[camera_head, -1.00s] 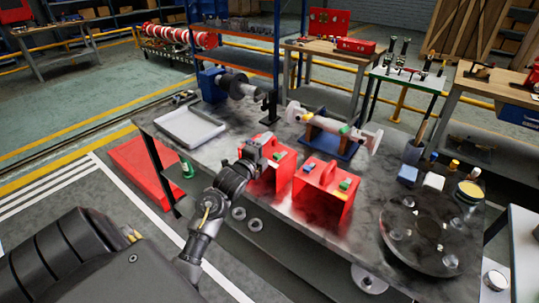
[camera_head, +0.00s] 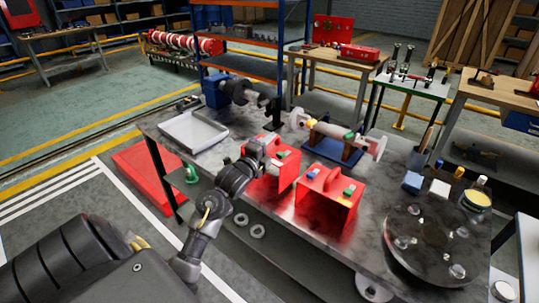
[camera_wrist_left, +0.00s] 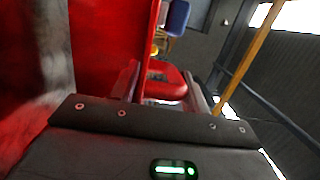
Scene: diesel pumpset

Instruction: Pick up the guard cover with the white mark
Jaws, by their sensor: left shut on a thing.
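Two red guard covers stand on the dark table. The left guard cover (camera_head: 286,177) is beside the right guard cover (camera_head: 323,209), and the two look apart. Small green and blue pieces show on or by both covers. I cannot make out a white mark on either. My left gripper (camera_head: 262,151) is at the top of the left cover, shut on its handle. In the left wrist view the red handle (camera_wrist_left: 166,86) lies between my fingers, with a red panel (camera_wrist_left: 105,45) to its left. The wrist and fingers hide part of the left cover. My right gripper is not in view.
A pale tray (camera_head: 193,131) lies at the table's left end. A shaft on a blue stand (camera_head: 333,146) is behind the covers.

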